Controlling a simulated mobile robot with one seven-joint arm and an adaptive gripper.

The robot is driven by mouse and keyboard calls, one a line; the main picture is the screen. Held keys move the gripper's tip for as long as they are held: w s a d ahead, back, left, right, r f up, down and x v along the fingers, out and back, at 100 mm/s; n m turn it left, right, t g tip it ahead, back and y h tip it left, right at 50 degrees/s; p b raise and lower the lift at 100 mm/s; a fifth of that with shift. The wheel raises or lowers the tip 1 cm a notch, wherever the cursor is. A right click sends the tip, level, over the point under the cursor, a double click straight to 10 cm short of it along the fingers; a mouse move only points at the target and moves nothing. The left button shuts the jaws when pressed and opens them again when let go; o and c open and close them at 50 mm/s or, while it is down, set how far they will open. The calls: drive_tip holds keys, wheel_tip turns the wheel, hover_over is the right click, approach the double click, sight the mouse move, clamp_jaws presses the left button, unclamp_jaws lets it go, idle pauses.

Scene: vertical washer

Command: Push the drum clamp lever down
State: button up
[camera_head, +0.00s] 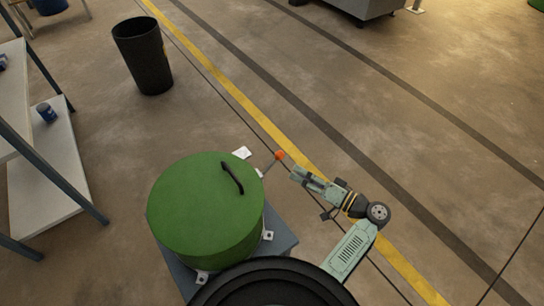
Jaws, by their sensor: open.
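The drum (195,215) is a green cylinder with a flat green lid and a black handle (232,178) on top. The clamp lever (270,165) is a thin rod with an orange ball knob (280,155). It sticks out from the drum's upper right side and slants up and to the right in the picture. My gripper (298,173) is open, to the right of the knob and slightly lower in the picture, with a small gap between them. It appears apart from the lever and holds nothing visible. The head view does not show their heights clearly.
The drum stands on a grey-blue base (284,243) with small white brackets. A shelf unit (45,185) with a blue can (46,112) is at the left. A black bin (143,55) stands at the upper left. The floor right of the yellow line (240,97) is mostly clear.

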sight(276, 158)
drive_tip(key=p+x, duration=0.1)
drive_tip(key=x, duration=0.9)
drive_tip(key=shift+p, duration=0.4)
drive_tip(key=shift+c, duration=0.4)
clamp_jaws()
